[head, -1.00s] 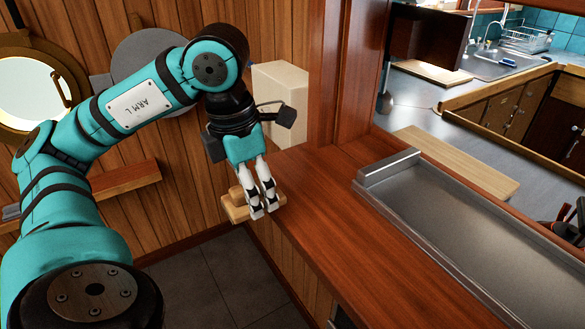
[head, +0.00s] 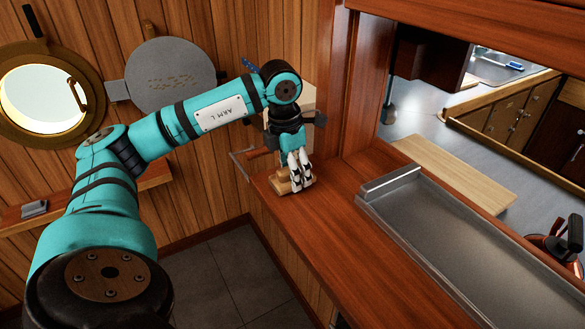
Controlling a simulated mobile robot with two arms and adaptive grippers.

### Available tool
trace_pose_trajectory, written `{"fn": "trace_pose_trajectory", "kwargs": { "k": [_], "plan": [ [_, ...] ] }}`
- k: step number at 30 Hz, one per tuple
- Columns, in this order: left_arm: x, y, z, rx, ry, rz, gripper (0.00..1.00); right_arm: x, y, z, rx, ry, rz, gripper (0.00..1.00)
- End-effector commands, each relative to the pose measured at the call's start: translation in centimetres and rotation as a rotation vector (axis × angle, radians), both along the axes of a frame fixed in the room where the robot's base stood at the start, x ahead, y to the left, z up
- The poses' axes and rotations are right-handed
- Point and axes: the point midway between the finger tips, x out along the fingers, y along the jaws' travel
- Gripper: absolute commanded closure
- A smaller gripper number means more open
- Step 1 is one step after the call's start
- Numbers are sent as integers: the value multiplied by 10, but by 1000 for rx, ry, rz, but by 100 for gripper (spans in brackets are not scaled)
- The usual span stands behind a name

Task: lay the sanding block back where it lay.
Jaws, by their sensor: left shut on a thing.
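The sanding block (head: 283,186) is a small pale wooden block with a raised grip on top. It is in the head view at the far left end of the reddish wooden counter (head: 340,240). My left gripper (head: 301,188) points down and is shut on the block, its white fingers covering the block's right part. The block appears at or just above the counter top; I cannot tell if it touches. My right gripper is out of view.
A metal tray (head: 440,240) lies on the counter to the right. A pale board (head: 455,173) lies beyond it. A pale box (head: 300,97) stands behind my left wrist. A wall shelf (head: 100,192) holds a small grey object (head: 34,207). The counter between block and tray is clear.

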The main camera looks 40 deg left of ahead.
Motion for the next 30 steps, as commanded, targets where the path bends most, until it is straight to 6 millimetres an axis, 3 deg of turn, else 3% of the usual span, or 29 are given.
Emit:
{"fn": "trace_pose_trajectory", "kwargs": {
  "k": [14, 15, 20, 30],
  "plan": [
    [0, 0, -13, 0, -2, 0, 100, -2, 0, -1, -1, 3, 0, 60],
    [0, 0, -12, 0, -2, 0, 41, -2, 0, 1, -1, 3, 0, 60],
    [0, 0, -12, 0, -2, 0, 21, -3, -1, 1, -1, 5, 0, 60],
    [0, 0, -5, 0, -2, 0, 21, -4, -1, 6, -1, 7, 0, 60]
  ]
}}
